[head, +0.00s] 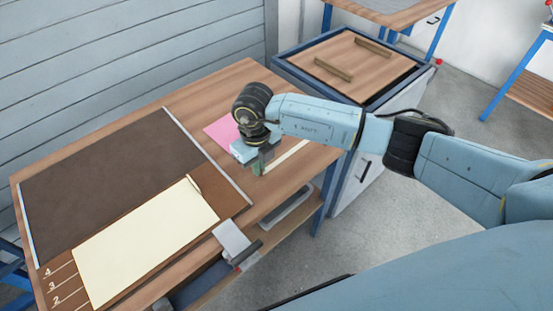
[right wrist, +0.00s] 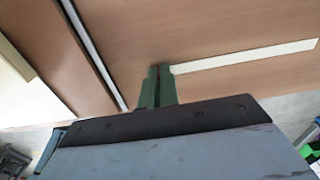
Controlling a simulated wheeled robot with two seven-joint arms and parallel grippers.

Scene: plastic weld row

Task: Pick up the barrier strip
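A thin, straight cream strip, which I take for the barrier strip (head: 289,156), lies on the wooden table to the right of the pink sheet. It also shows in the right wrist view (right wrist: 245,56), running right from the fingers. My right gripper (head: 261,166) points down at the strip's near end. Its green fingers (right wrist: 158,86) stand close together with a narrow dark gap, and they hide that end. I cannot tell whether the strip is between them or only beside or behind them. My left gripper is not in view.
A pink sheet (head: 220,130) lies behind my right gripper. A dark mat (head: 100,170) with grey edge rails and a cream sheet (head: 145,240) cover the table's left. A cart (head: 385,75) with two wooden bars stands behind. A grey-white item (head: 232,242) sits at the front edge.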

